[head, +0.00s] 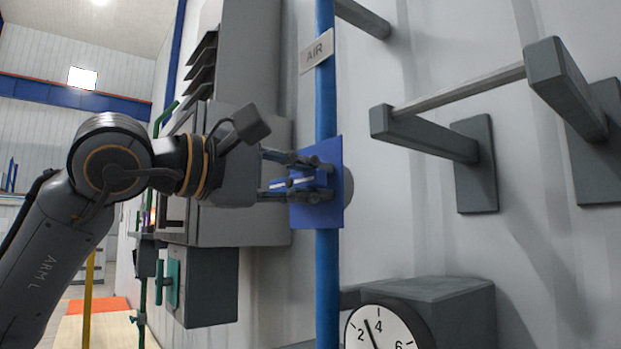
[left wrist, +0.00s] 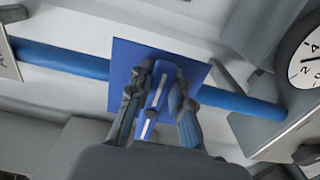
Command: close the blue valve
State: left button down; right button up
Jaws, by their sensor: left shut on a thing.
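The blue valve has a square blue plate (head: 329,211) on a vertical blue pipe (head: 326,270), under an "AIR" sign (head: 317,51). A blue handle with white stripes (head: 300,182) stands out from the plate. My left gripper (head: 308,178) comes in from the left and is shut on this handle. In the left wrist view the two fingers (left wrist: 158,100) sit on either side of the striped handle (left wrist: 154,105), in front of the plate (left wrist: 124,62). The fingers hide part of the handle. My right gripper is not in view.
A round gauge (head: 378,333) and a dark grey box (head: 440,292) stand to the lower right of the pipe. Grey wall brackets with a bar (head: 455,95) jut out at the right. A grey cabinet (head: 262,150) is behind my left gripper.

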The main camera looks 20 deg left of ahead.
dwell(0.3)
pick_arm(q)
jog(key=c, duration=1.2)
grip_release()
jog(key=v, duration=1.2)
